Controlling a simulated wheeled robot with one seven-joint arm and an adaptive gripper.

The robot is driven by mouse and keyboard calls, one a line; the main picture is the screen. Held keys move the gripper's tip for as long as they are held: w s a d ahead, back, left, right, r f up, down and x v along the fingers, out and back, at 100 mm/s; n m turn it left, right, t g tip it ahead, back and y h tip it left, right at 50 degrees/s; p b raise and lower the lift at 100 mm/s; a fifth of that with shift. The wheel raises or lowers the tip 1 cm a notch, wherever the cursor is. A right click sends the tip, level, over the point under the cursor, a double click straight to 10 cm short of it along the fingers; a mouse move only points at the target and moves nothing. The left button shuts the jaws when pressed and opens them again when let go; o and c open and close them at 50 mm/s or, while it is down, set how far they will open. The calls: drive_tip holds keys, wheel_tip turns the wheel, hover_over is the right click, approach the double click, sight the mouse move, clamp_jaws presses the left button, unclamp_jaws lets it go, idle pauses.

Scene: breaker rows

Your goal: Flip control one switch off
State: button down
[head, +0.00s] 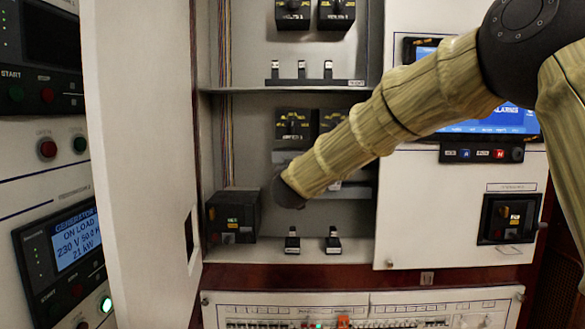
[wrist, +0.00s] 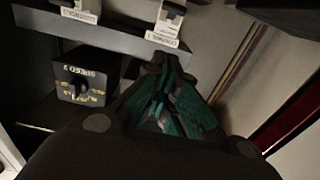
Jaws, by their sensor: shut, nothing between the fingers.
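My gripper (wrist: 170,70) is shut and empty in the wrist view, its green-padded fingers together. Its tips are close below a dark strip that carries small pale switches with dark levers. The nearest switch (wrist: 170,18) stands just above the fingertips; its label looks like "CONTROL" with a number I cannot read surely. I cannot tell whether the tips touch it. A second such switch (wrist: 78,10) is further left. In the head view my arm reaches into the open cabinet and hides the fingers and most of the middle switch row.
A rotary knob (wrist: 80,85) is left of the fingers. The open cabinet door (head: 140,150) stands left of the arm. A dark box (head: 232,215) sits at the cabinet's lower left. Two small switches (head: 292,240) (head: 333,240) are below the arm, and a switch row (head: 301,70) is above.

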drive_tip(key=s+f, duration=0.2)
drive_tip(key=s, duration=0.5)
drive_tip(key=shift+d+b, duration=0.25)
drive_tip(key=shift+b, duration=0.2)
drive_tip(key=shift+f, duration=0.15)
